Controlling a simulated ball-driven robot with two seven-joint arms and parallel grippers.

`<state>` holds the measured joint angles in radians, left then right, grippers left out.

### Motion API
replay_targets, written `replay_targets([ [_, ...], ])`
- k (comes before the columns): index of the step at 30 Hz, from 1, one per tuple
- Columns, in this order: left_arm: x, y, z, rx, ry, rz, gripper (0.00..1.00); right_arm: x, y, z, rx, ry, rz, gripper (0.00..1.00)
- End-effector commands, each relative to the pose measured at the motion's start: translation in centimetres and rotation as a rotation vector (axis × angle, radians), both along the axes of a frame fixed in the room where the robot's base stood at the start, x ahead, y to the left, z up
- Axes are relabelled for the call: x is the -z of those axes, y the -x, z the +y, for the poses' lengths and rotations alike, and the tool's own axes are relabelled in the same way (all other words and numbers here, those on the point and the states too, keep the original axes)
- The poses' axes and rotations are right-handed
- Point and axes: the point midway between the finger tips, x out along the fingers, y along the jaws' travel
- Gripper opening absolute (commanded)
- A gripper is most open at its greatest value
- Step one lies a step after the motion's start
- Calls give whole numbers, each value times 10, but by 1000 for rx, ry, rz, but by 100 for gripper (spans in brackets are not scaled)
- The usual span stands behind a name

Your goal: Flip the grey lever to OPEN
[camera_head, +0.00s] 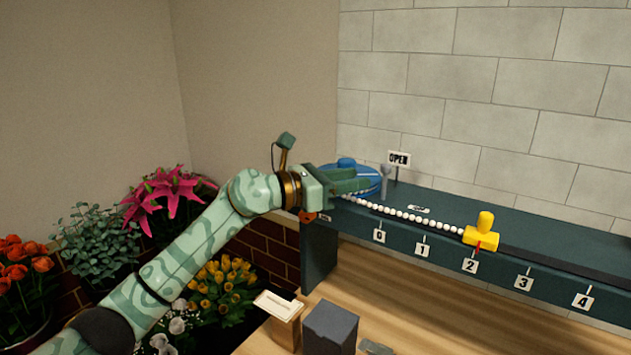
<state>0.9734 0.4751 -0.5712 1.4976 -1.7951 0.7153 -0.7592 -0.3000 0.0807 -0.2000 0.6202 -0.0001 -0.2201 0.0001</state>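The grey lever (386,181) stands roughly upright on the dark green shelf (450,210), just below and left of a small OPEN sign (399,158). My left gripper (368,182) reaches in from the left, its fingers pointing right with their tips close to the lever. I cannot tell whether they touch it, or how far the fingers are apart. The fingers cover part of a blue round thing (346,163) behind them. My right gripper is not in view.
A string of white beads (405,214) runs along the shelf to a yellow slider (482,236) near mark 2. Below are a wooden table (430,320), a dark grey box (330,327) and a tan box (280,308). Flowers (172,193) fill the left side.

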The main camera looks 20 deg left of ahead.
Motion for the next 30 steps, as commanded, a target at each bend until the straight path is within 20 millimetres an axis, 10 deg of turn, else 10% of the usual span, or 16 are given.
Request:
replay_targets([
  [12, -1, 49, 61, 0, 2, -1, 37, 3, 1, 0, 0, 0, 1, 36],
  [30, 3, 58, 55, 10, 91, 11, 37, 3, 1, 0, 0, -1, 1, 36],
])
